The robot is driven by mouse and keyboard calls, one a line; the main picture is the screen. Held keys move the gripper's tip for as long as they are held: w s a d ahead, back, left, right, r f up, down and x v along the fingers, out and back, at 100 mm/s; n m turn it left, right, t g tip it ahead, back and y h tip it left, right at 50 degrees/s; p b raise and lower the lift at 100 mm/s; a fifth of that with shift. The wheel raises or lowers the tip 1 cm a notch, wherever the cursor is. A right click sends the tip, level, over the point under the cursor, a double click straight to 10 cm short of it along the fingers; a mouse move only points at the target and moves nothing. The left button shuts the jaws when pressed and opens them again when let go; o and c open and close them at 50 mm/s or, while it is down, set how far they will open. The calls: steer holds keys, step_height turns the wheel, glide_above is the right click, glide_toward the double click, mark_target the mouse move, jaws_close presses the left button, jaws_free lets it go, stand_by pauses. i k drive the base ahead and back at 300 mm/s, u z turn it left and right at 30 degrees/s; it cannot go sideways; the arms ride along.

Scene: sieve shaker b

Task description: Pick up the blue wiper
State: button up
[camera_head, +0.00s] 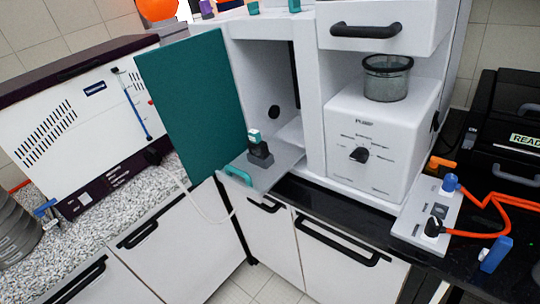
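A small upright blue piece (495,254) stands on the black counter at the lower right, near the grey socket panel. It looks like the blue wiper, but it is too small to be sure. A thin blue rod (138,110) leans along the front of the white machine at the left. My gripper does not show in this view, so its state and any hold are hidden.
A socket panel (428,214) with an orange cable (500,199) lies beside the blue piece. A white shaker unit (378,140) carries a clear jar (387,78). A green door (190,105) stands open. A black case (505,125) is at the right.

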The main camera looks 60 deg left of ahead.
mark_target(490, 259)
steer(key=u, duration=0.1)
steer(key=k, duration=0.5)
steer(key=z, duration=0.5)
steer(key=i, duration=1.5)
steer(key=u, duration=0.7)
